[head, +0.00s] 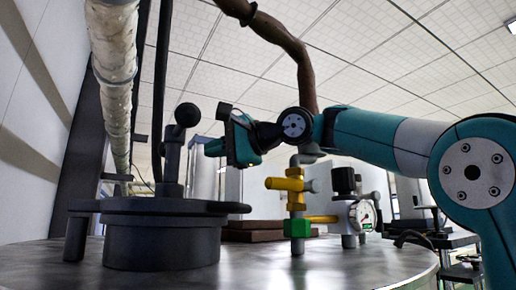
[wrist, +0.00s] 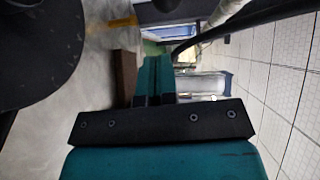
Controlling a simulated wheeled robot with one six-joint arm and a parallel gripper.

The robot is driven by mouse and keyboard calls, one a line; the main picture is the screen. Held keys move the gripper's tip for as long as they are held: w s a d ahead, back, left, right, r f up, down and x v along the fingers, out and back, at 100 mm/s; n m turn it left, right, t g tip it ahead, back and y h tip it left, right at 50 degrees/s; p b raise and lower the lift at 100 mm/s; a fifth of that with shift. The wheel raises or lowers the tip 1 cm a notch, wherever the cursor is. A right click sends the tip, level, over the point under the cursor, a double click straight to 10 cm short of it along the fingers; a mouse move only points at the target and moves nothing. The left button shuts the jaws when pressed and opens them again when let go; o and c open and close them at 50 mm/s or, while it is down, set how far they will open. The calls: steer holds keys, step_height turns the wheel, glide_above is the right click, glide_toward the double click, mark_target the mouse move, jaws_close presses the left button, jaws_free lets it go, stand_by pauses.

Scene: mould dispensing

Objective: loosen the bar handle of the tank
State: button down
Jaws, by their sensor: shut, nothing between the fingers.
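The tank (head: 270,268) has a broad metal top with a dark round lid (head: 162,240) at the left of the head view. A dark upright post with a ball-ended bar handle (head: 187,115) rises from the lid. My gripper (head: 210,148) is just right of the handle, a little below its ball, with a small gap in the picture; depth is hard to judge. In the wrist view its two teal fingers (wrist: 154,66) are together, with nothing between them. A dark rounded part fills the upper left there; I cannot tell which part it is.
A yellow valve (head: 290,184) and a pressure gauge (head: 363,215) stand on the tank top, right of the lid. A pale wrapped pipe (head: 113,45) hangs at the left and a brown pipe (head: 285,42) comes down behind my arm. Brown blocks (head: 255,230) lie behind the lid.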

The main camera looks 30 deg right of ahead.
steer(key=s+d, duration=0.4)
steer(key=d, duration=0.2)
steer(key=shift+d+r, duration=0.2)
steer(key=shift+r, duration=0.15)
